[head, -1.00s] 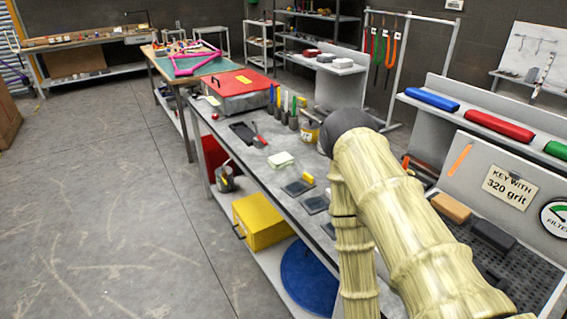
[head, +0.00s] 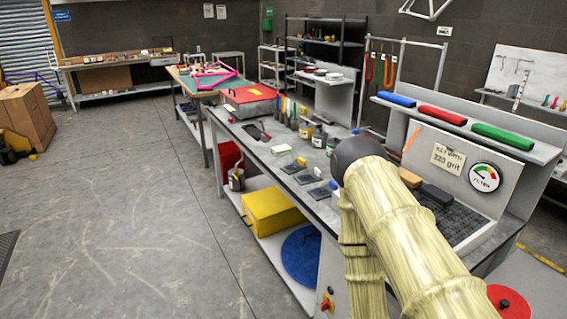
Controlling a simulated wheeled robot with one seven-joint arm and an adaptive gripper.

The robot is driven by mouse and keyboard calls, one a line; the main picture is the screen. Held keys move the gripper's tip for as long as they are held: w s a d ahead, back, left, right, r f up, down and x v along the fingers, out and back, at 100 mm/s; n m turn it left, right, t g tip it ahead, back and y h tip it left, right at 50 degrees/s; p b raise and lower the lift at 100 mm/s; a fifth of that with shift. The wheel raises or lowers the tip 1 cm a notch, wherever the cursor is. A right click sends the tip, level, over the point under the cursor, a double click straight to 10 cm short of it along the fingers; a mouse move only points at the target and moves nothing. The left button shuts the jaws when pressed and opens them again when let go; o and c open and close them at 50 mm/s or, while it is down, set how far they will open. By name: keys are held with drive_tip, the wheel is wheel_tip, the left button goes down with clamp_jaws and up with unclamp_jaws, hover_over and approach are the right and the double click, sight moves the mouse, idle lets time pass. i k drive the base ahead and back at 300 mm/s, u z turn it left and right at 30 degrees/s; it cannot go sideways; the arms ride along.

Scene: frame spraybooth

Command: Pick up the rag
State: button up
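A small pale green-white folded cloth, which looks like the rag (head: 281,149), lies flat on the long grey workbench (head: 262,150), near its left edge. It lies in front of the red-lidded metal case and behind several dark square pads. My arm, in a cream sleeve with a dark round joint, reaches over the near right part of the bench, apart from the cloth. My gripper does not show, so I cannot see its fingers or whether it holds anything.
Several jars and bottles (head: 305,128) stand right of the cloth. Dark pads (head: 293,168) lie nearer me. A yellow box (head: 270,212) and a blue disc (head: 300,255) are on the lower shelf. A gauge panel (head: 484,177) stands at right.

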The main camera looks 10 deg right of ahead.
sight(285, 150)
drive_tip(key=u, duration=0.6)
drive_tip(key=i, duration=0.4)
drive_tip(key=u, duration=0.6)
drive_tip(key=i, duration=1)
drive_tip(key=z, duration=0.65)
drive_tip(key=i, duration=0.75)
drive_tip(key=z, duration=0.9)
